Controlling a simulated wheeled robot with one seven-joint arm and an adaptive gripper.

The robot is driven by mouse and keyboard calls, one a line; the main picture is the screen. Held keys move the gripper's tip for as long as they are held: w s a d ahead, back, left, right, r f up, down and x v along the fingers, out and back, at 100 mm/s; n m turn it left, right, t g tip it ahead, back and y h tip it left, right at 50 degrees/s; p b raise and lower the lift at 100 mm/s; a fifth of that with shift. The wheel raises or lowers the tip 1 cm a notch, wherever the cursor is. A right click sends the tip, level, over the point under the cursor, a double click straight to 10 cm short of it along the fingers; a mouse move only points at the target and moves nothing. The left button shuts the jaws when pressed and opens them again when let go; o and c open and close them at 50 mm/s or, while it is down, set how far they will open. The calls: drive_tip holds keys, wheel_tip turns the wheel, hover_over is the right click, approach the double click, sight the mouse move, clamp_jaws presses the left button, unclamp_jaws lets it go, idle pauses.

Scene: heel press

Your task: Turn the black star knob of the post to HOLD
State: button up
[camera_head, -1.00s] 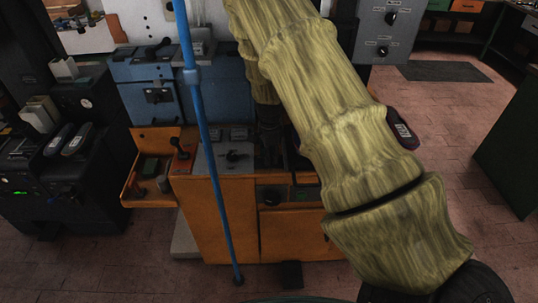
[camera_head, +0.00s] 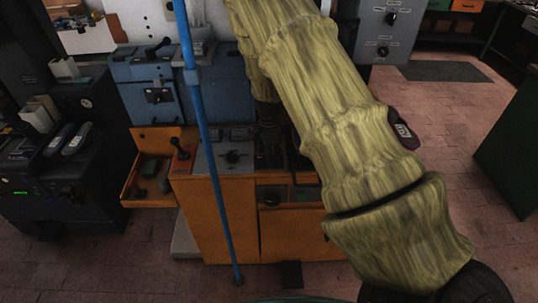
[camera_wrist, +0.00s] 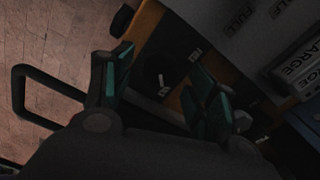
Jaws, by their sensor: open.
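In the wrist view a round black knob (camera_wrist: 158,73) with a small white mark beside it sits on a dark strip edged in orange. I cannot tell for sure that it is the star knob, and I cannot read its setting; HOLD is not legible. My gripper (camera_wrist: 160,64) is open, with teal pads on either side of this knob in the picture; contact cannot be judged. In the head view my gripper is a dark shape largely behind my arm, over the orange machine (camera_head: 218,215). A black knob (camera_head: 233,156) also shows on the machine's grey top panel.
A blue pole (camera_head: 212,170) stands in front of the machine. A red-topped lever (camera_head: 180,150) and an open orange tray (camera_head: 150,180) are at its left. In the wrist view a black loop handle (camera_wrist: 22,92) is at left, and FULL and LARGE lettering at upper right.

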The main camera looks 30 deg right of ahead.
wheel_tip(320, 180, up, 11)
idle(0.4)
idle(0.8)
drive_tip(key=s+a+f+n+g+h+b, duration=0.15)
drive_tip(key=s+a+f+n, duration=0.35)
drive_tip(key=s+f, duration=0.75)
drive_tip(key=s+a+f+n+g+b, duration=0.1)
drive_tip(key=s+a+f+n+b, duration=0.4)
drive_tip(key=s+f, duration=0.8)
drive_tip(key=s+a+f+n+t, duration=0.1)
drive_tip(key=s+a+f+n, duration=0.3)
drive_tip(key=s, duration=0.3)
drive_tip(key=s+a+f+n+t+y, duration=0.1)
drive_tip(key=s+a+f+n, duration=0.3)
drive_tip(key=s+a+n, duration=0.2)
drive_tip(key=shift+s+a+f+p, duration=0.2)
drive_tip(key=shift+s+a+p, duration=0.15)
drive_tip(key=shift+s+a, duration=0.1)
drive_tip(key=shift+d+t+y, duration=0.15)
drive_tip(key=shift+t+y, duration=0.1)
